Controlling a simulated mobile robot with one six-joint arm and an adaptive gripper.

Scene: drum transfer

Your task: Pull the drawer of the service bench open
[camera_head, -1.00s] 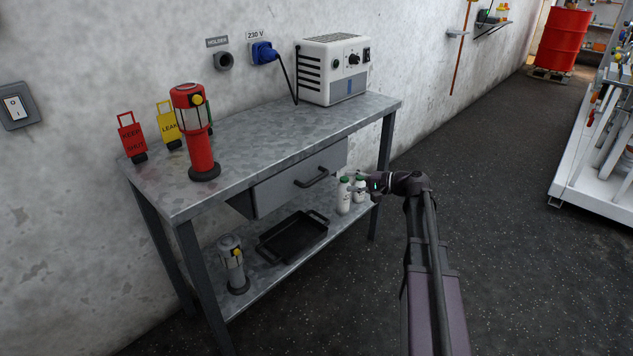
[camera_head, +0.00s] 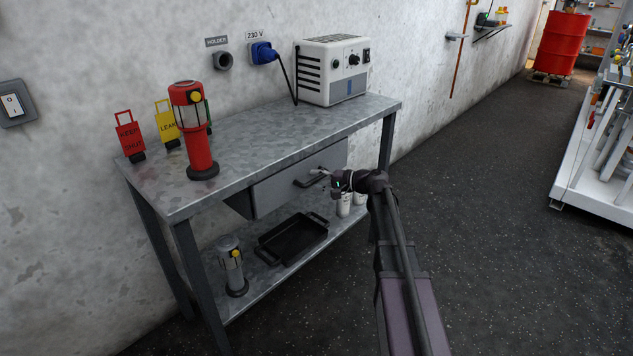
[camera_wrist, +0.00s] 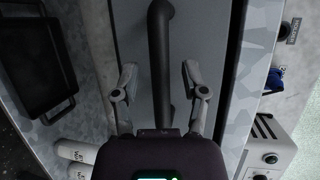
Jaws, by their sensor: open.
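The service bench (camera_head: 250,138) has a grey metal top and a drawer (camera_head: 272,194) under it. The drawer front is flush under the bench top and looks closed. Its dark bar handle (camera_head: 303,182) is on the drawer front. My gripper (camera_head: 322,177) is at the right end of the handle. In the wrist view my gripper (camera_wrist: 158,80) is open, with one finger on each side of the handle (camera_wrist: 160,45). The handle runs between the fingers; no contact with either finger shows.
A red lantern (camera_head: 200,140) and red and yellow tags (camera_head: 130,138) stand on the bench top at left. A white power unit (camera_head: 333,70) stands at the back right. The lower shelf holds a black tray (camera_head: 293,240), a grey lantern (camera_head: 232,268) and white bottles (camera_head: 344,206).

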